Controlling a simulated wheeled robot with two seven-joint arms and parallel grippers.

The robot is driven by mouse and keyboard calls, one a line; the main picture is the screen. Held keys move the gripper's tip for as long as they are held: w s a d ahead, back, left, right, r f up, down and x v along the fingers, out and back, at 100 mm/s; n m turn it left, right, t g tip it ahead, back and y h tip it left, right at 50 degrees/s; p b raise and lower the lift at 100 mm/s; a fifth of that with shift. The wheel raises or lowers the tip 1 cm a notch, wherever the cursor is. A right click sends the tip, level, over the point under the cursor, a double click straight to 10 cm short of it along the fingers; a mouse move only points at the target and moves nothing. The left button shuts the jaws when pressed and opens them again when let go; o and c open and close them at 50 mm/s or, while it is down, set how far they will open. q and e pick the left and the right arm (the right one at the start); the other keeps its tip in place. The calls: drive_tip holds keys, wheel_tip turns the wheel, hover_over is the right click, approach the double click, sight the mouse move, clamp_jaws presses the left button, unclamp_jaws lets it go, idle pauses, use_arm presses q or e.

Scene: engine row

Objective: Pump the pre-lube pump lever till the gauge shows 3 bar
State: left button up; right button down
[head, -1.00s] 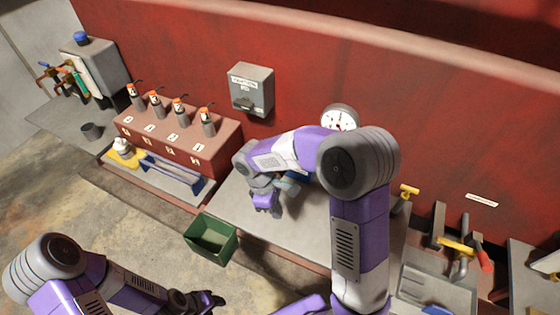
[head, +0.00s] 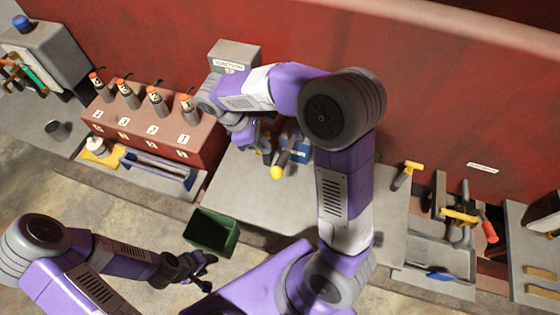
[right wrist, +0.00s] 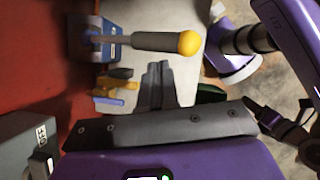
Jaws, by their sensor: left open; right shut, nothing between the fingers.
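The pump lever (head: 283,160) has a grey shaft with a yellow ball end and a blue base (head: 301,150), behind my right arm. In the right wrist view the lever (right wrist: 155,41) stretches from its blue base (right wrist: 82,45) to the yellow ball. My right gripper (head: 252,138) is shut and empty, just left of the lever; its fingers (right wrist: 158,70) point toward the lever in the wrist view, with no clear contact. My left gripper (head: 203,273) is open and empty, low near the green bin. The gauge is hidden, apparently behind my right arm.
A grey wall box (head: 236,55) is behind my right wrist. A brown rack (head: 150,140) with several orange-topped cylinders stands left. A green bin (head: 212,235) sits in front of the bench. A yellow-handled tool (head: 408,175) and a tool tray (head: 440,265) are right.

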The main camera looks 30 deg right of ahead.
sight(278, 160)
drive_tip(key=b+x, duration=0.6)
drive_tip(key=shift+s+f, duration=0.2)
drive_tip(key=shift+f, duration=0.05)
drive_tip(key=shift+d, duration=0.15)
drive_tip(key=shift+f, duration=0.1)
wheel_tip(278, 160, down, 4)
drive_tip(key=b, duration=0.2)
drive_tip(key=shift+f+b, duration=0.1)
drive_tip(key=shift+b, duration=0.25)
